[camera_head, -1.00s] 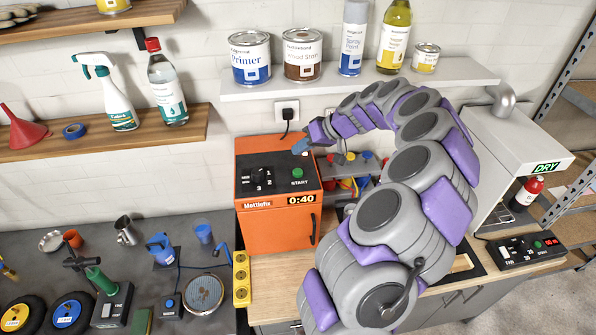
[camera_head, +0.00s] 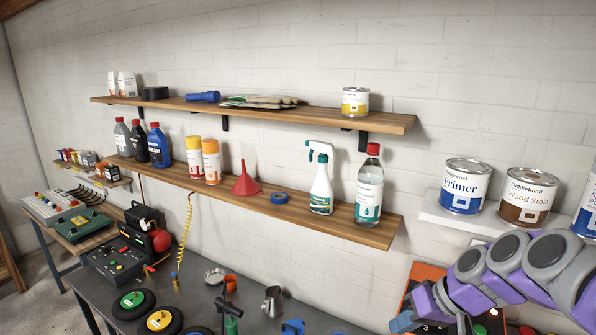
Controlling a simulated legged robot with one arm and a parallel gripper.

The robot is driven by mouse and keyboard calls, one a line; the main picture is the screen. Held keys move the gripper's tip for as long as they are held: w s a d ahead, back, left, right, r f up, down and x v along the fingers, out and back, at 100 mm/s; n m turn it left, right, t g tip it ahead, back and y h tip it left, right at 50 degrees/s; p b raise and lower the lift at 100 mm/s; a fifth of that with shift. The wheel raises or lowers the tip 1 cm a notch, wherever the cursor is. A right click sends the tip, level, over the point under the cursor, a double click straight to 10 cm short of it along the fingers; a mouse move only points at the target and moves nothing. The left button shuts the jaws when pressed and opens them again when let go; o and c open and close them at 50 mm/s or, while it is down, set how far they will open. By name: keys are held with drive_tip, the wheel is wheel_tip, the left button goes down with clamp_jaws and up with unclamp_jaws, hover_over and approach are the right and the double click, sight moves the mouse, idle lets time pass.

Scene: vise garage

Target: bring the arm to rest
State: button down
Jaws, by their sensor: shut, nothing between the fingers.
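My arm (camera_head: 520,268), grey with purple panels, reaches in from the right edge at the lower right. It bends over in front of the orange machine (camera_head: 427,271), of which only the upper part shows. My gripper (camera_head: 404,321) is the small blue-grey end at the left of the arm, near the bottom edge. It is shut and holds nothing. The arm's base and much of its length are out of view.
Two wooden shelves (camera_head: 300,115) hold bottles, cans, a spray bottle (camera_head: 321,185) and a red funnel (camera_head: 246,180). A white shelf (camera_head: 430,208) with paint cans is above the arm. A dark workbench (camera_head: 200,293) with tools and wheels lies below.

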drive_tip(key=s+a+f+g+h+b, duration=0.25)
drive_tip(key=s+a+f+b, duration=0.2)
drive_tip(key=s+a, duration=0.55)
drive_tip(key=s+d+f+g+h+b, duration=0.1)
drive_tip(key=s+f+h+b, duration=0.1)
drive_tip(key=s+f, duration=0.3)
drive_tip(key=s+f+m+g+h+b, duration=0.1)
drive_tip(key=s+f+b, duration=0.2)
drive_tip(key=s, duration=1)
wheel_tip(320, 180, down, 3)
drive_tip(key=shift+s+d+r+h, duration=0.1)
drive_tip(key=shift+s+d+h, duration=0.1)
drive_tip(key=shift+d+h, duration=0.2)
drive_tip(key=shift+g, duration=0.25)
drive_tip(key=shift+d+m, duration=0.15)
drive_tip(key=shift+m, duration=0.15)
